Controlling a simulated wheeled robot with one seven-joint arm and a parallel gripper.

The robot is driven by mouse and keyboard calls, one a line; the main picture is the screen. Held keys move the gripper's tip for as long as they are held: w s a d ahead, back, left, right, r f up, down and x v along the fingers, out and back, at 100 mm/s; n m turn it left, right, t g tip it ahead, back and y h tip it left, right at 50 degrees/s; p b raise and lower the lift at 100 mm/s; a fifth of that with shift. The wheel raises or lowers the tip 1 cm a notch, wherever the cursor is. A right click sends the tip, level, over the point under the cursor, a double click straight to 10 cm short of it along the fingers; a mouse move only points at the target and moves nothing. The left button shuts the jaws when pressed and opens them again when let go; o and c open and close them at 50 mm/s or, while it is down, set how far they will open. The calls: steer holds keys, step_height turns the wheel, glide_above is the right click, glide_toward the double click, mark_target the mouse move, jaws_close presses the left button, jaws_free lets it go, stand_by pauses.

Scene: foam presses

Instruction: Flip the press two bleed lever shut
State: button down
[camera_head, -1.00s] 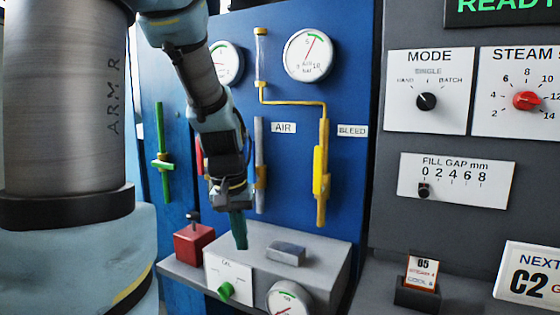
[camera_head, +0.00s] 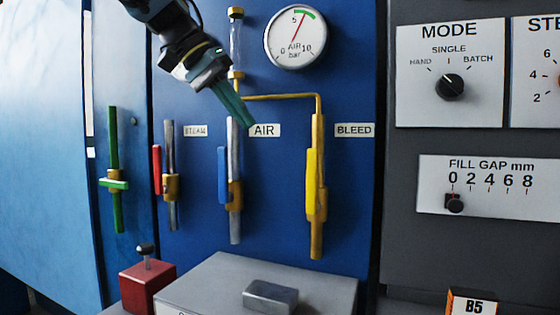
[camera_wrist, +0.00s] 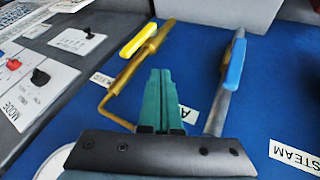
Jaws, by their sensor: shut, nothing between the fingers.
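The bleed lever is a yellow handle (camera_head: 312,180) on a brass valve body, on the vertical yellow pipe (camera_head: 317,240) below and left of the BLEED label (camera_head: 354,130). It stands upright, along the pipe. It also shows in the wrist view as a yellow bar (camera_wrist: 138,40), up and left of the fingertips. My gripper (camera_head: 248,122) is shut and empty, its green fingers pointing down and right near the AIR label (camera_head: 264,131). It appears left of and above the bleed lever, apart from it. In the wrist view the shut fingers (camera_wrist: 157,75) lie between the yellow and blue levers.
A blue lever (camera_head: 222,176) and a red lever (camera_head: 156,170) stand on pipes to the left, with a green valve (camera_head: 113,184) farther left. A grey box (camera_head: 215,285) and red block (camera_head: 147,287) lie below. A grey control panel (camera_head: 400,250) stands right.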

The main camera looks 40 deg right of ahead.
steer(key=p, duration=0.3)
glide_toward(312, 182)
steer(key=shift+w+d+f, duration=0.3)
steer(key=shift+d+f, duration=0.55)
steer(key=shift+w+d+f, duration=0.25)
steer(key=shift+d+f, duration=0.65)
steer(key=shift+d+r, duration=0.1)
